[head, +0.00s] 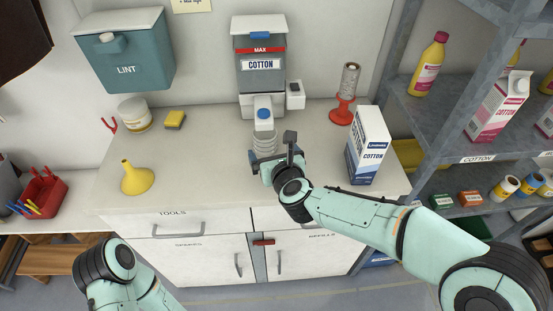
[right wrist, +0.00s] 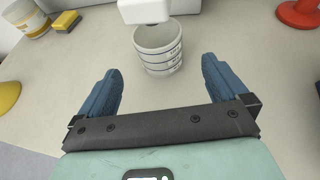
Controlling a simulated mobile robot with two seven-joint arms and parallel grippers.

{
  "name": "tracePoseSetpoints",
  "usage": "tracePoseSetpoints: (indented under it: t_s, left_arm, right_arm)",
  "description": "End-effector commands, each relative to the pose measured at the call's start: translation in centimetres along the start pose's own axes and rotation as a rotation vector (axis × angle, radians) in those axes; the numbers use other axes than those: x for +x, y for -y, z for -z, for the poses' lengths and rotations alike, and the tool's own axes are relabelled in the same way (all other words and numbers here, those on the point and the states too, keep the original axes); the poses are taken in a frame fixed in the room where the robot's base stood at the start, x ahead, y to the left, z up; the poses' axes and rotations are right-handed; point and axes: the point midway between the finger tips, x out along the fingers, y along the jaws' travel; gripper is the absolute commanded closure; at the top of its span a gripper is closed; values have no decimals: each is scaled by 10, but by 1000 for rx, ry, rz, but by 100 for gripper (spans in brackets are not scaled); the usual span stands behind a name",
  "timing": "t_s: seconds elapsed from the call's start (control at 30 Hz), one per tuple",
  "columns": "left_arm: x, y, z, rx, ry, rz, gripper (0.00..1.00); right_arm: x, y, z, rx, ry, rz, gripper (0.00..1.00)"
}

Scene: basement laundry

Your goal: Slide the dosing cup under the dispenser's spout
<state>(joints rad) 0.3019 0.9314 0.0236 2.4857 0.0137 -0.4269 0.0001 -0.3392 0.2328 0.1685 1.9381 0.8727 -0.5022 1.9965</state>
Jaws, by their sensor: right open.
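The dosing cup (head: 265,143), whitish with dark ring lines, stands upright on the counter just in front of the COTTON dispenser (head: 261,80). The white spout (head: 263,113) overhangs the counter behind it. In the right wrist view the spout (right wrist: 145,10) overlaps the far rim of the cup (right wrist: 158,50); how far the cup sits under it I cannot tell. My right gripper (head: 271,158) is open on the near side of the cup. In the right wrist view its blue fingers (right wrist: 161,72) are spread, with the cup centred just beyond the tips, apart from both. My left gripper is out of view.
A COTTON carton (head: 368,146) and a red stand (head: 342,112) are to the right on the counter. A yellow funnel (head: 137,178), a sponge (head: 175,119) and a white tub (head: 134,115) are to the left. The counter between funnel and cup is clear.

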Motion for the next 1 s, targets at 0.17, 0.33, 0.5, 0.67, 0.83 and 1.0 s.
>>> tracePoseSetpoints:
  t_s: [0.17, 0.33, 0.5, 0.67, 0.83, 1.0]
  left_arm:
    - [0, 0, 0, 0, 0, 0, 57]
    - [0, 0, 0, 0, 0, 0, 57]
    - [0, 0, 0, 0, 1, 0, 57]
    - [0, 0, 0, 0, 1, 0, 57]
    - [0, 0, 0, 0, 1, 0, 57]
    - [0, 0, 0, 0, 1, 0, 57]
  right_arm:
    - [-29, 0, -1, 0, 2, -1, 0]
    - [-39, 0, 0, 0, 1, -1, 0]
    - [-40, 0, 0, 0, 0, -1, 0]
    - [-40, 0, 0, 0, 0, -1, 0]
    - [-40, 0, 0, 0, 0, -1, 0]
    - [-40, 0, 0, 0, 0, -1, 0]
